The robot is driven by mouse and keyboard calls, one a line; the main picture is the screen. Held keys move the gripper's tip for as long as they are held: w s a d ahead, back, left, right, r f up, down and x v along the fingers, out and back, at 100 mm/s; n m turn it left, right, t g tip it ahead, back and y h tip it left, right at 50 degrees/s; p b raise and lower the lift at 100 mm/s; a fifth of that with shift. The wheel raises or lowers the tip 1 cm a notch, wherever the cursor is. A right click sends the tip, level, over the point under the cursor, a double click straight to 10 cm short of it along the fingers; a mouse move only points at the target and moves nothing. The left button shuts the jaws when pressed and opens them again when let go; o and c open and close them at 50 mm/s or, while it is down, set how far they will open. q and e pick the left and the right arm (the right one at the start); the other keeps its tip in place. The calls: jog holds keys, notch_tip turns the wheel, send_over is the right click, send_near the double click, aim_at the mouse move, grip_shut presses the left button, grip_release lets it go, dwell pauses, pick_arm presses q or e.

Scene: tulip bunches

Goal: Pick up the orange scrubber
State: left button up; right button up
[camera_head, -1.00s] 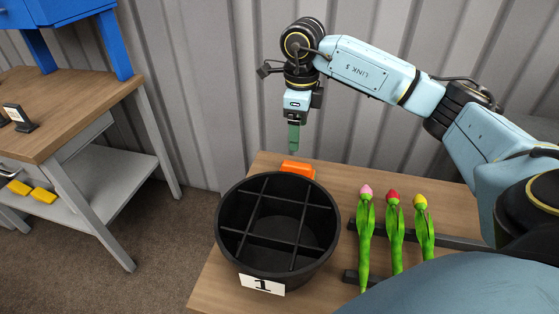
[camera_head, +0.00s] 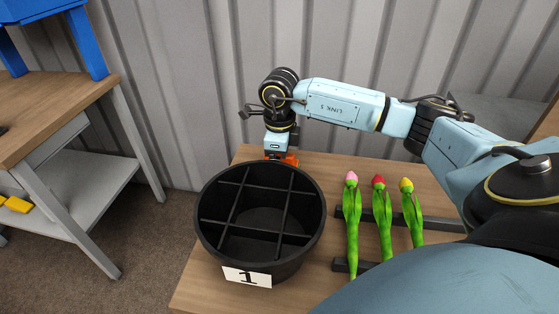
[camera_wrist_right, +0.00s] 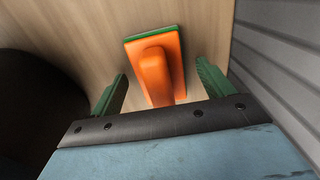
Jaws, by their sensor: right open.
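The orange scrubber (camera_wrist_right: 155,70) lies on the wooden table, with a raised orange handle and a thin green edge along its far side in the right wrist view. In the head view only a bit of the scrubber (camera_head: 291,158) shows behind the black bucket, partly hidden by my right gripper. My right gripper (camera_wrist_right: 162,87) is open, its two green fingers on either side of the scrubber's handle, with a gap on both sides. My left gripper is not in view.
The black divided bucket (camera_head: 207,236) with a "1" label stands close in front of the scrubber. Pink, red (camera_head: 379,182) and yellow tulips lie on a dark rack at right. A corrugated wall (camera_head: 200,60) rises behind the table (camera_head: 335,165). A workbench (camera_head: 60,110) stands at left.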

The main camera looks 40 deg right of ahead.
jog(key=c, duration=1.1)
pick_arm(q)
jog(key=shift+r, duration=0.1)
pick_arm(e)
jog(key=shift+r, duration=0.1)
jog(key=shift+r, duration=0.35)
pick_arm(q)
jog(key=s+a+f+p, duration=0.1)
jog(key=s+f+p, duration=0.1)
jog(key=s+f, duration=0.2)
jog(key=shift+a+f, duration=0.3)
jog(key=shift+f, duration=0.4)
pick_arm(e)
notch_tip(320, 180, up, 9)
jog(key=shift+r, duration=0.1)
